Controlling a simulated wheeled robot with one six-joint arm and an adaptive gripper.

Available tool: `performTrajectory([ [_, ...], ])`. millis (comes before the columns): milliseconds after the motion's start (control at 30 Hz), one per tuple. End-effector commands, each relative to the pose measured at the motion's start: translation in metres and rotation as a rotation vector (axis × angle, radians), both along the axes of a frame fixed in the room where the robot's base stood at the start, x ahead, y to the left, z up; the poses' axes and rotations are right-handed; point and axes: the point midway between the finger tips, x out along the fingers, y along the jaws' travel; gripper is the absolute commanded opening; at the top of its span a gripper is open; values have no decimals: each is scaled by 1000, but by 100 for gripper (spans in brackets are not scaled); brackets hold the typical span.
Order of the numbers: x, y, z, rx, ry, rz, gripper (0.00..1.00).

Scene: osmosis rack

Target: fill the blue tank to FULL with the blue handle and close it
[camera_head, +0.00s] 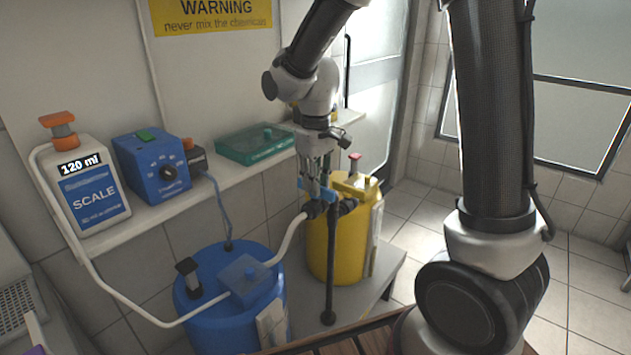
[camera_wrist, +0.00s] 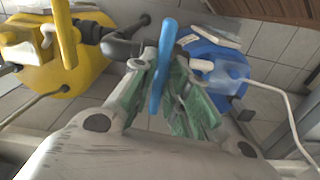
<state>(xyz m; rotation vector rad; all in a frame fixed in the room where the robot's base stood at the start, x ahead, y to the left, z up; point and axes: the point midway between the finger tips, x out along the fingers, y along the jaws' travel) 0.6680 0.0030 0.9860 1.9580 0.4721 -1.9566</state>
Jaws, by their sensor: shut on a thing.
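The blue tank (camera_head: 215,328) stands low against the wall, with a blue box on its lid and a white hose. It also shows at the right of the wrist view (camera_wrist: 213,50). My gripper (camera_head: 315,190) is above the pipe between the blue and yellow tanks. In the wrist view, its green-padded fingers (camera_wrist: 163,98) are shut on the blue handle (camera_wrist: 165,50), a long thin lever. The handle shows only as a small blue piece in the head view (camera_head: 302,186). A pale panel (camera_head: 271,325) is on the blue tank's side; its level cannot be read.
The yellow tank (camera_head: 322,248) stands right of the blue one, with a yellow handle (camera_wrist: 65,35) near my gripper.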

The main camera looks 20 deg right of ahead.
Motion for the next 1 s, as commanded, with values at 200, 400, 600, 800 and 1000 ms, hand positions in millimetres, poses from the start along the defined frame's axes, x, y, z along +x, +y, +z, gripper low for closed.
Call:
performTrajectory([
  [200,0,0,0,0,0,-3,0],
  [400,0,0,0,0,0,-2,33],
  [600,0,0,0,0,1,-1,33],
  [800,0,0,16,1,-3,0,33],
  [1000,1,0,61,3,-5,-1,33],
])
